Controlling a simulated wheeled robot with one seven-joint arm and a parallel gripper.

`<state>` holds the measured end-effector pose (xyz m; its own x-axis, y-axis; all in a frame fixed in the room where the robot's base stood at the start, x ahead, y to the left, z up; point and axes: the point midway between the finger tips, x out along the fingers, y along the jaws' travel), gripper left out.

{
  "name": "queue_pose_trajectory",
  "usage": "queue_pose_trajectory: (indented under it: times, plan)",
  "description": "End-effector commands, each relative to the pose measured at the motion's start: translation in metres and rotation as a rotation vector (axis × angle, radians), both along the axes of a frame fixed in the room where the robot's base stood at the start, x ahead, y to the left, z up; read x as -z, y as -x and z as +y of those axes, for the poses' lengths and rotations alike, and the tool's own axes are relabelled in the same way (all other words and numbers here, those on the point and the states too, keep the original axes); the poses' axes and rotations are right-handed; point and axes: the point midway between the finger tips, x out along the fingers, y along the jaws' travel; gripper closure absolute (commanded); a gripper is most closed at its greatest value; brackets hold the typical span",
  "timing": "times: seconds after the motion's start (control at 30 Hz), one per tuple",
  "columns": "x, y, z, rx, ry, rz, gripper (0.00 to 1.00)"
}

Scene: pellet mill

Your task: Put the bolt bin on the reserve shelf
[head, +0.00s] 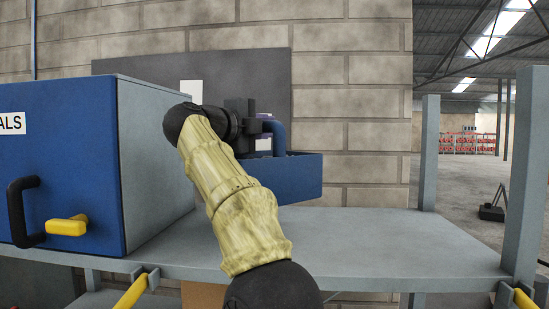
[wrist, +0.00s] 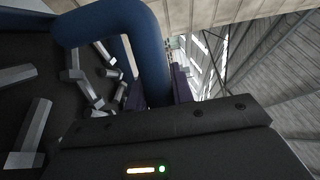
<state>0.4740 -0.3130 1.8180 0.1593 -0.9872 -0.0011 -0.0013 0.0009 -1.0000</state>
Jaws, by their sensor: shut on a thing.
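The bolt bin (head: 295,178) is an open blue bin with a thick blue handle. My gripper (head: 264,128) is shut on that handle and holds the bin near the back of a grey shelf (head: 370,245). The arm hides the bin's left part. I cannot tell whether its underside clears the shelf or touches it. In the wrist view, the blue handle (wrist: 152,62) rises at the centre, and several grey bolts (wrist: 30,135) lie on the bin's dark floor. No label shows that this shelf is the reserve shelf.
A blue cabinet (head: 60,160) with grey side, black handle and yellow latch stands on the shelf at left. Grey posts (head: 430,150) bound the shelf at right. A block wall with a dark panel (head: 330,100) is behind. The shelf's right part is bare.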

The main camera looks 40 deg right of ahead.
Motion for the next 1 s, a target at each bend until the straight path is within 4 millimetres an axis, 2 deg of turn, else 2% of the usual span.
queue_pose_trajectory:
  times: [0.2, 0.5, 1.0]
  plan:
    - [0.021, -0.002, 0.007, -0.012, 0.007, -0.001, 1.0]
    - [0.051, -0.002, 0.008, -0.013, 0.008, -0.003, 1.0]
    - [0.058, 0.0, 0.003, -0.005, 0.006, -0.004, 1.0]
